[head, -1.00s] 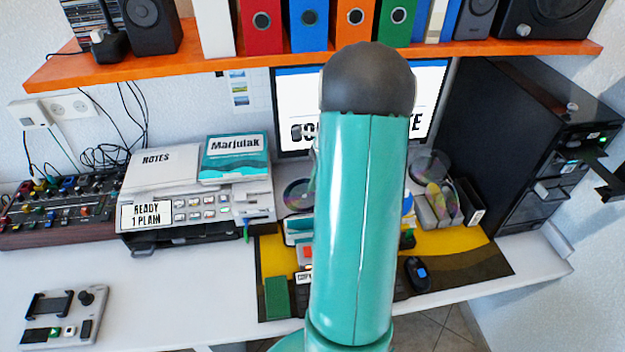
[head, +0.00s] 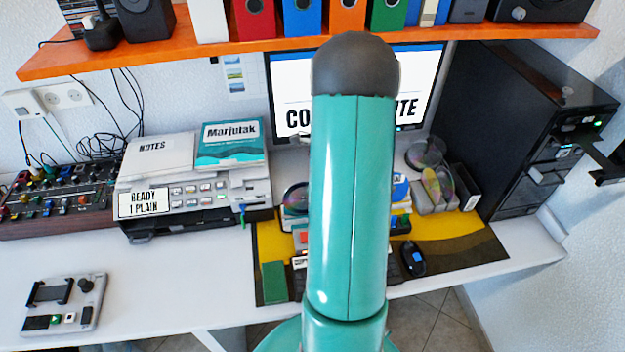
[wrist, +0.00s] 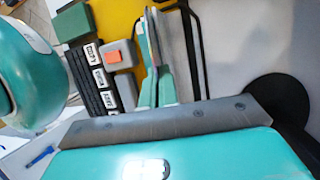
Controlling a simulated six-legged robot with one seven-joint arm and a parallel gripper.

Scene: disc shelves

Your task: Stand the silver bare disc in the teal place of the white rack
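In the head view a see-through, shiny disc (head: 296,194) stands just left of my arm, above a white and teal holder (head: 293,222) mostly hidden behind the arm. Two more shiny discs, one upper (head: 426,152) and one lower (head: 438,184), stand right of the arm at a grey holder (head: 430,207). I cannot tell which disc is the silver bare one. The wrist view shows upright white and teal plates (wrist: 160,70) beyond the grey bolted edge of my gripper (wrist: 175,122). Its fingertips are not clearly visible, so its opening and any held disc cannot be told.
A printer (head: 190,200) with notes on top and a mixer (head: 60,205) stand left. A black computer tower (head: 520,130) stands right, an orange shelf (head: 200,58) hangs above. A mouse (head: 412,257) lies on the yellow and dark mat (head: 465,250). The white desk's left front is partly clear.

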